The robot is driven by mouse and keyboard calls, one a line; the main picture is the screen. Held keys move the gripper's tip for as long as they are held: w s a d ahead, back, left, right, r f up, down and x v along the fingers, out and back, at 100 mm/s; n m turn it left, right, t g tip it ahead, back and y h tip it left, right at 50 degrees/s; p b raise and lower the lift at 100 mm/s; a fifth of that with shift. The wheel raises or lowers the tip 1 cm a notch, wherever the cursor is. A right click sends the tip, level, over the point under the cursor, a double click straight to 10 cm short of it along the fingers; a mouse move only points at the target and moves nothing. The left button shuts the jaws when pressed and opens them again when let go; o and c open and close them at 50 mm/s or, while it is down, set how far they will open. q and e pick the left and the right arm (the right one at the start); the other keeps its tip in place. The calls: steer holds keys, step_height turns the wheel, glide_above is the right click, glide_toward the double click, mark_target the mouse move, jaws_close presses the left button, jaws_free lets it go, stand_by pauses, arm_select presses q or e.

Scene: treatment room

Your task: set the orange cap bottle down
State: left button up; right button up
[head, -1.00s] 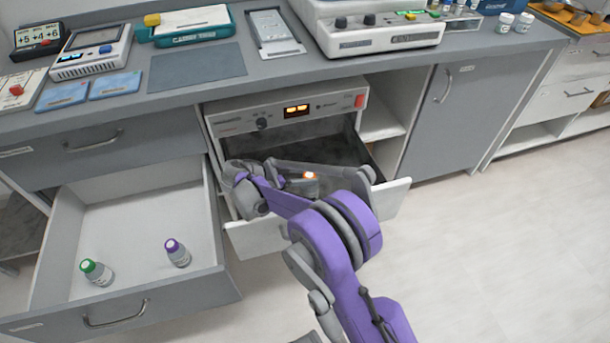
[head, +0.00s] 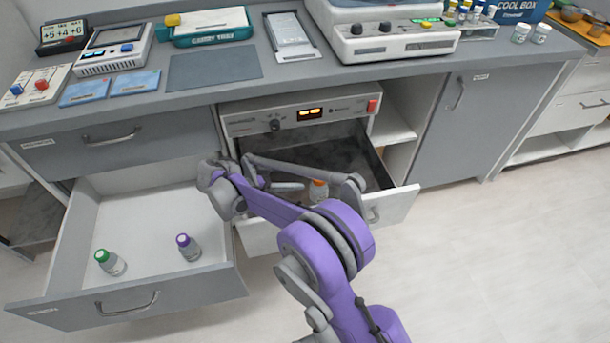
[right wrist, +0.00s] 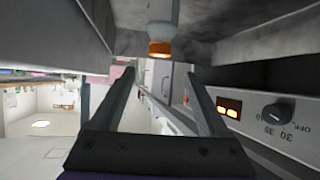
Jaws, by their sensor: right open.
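The orange cap bottle (head: 319,191) stands upright on the floor of the pulled-out drawer (head: 400,203) of the white unit with the lit display (head: 310,113). My right gripper (head: 296,187) is open and empty, just left of the bottle in the head view, partly hidden by my arm. In the right wrist view, the gripper's two fingers (right wrist: 165,80) are spread apart. The bottle (right wrist: 161,28) shows upside down beyond them, its orange cap toward the picture's middle, clear of the fingers. My left gripper is not in view.
An open grey drawer (head: 150,215) at left holds a green cap bottle (head: 110,262) and a purple cap bottle (head: 188,247). The unit's front panel (head: 245,120) and drawer walls close in around my gripper. The floor (head: 490,260) at right is clear.

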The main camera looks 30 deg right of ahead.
steer(key=shift+v, duration=1.25)
stand_by(0.5)
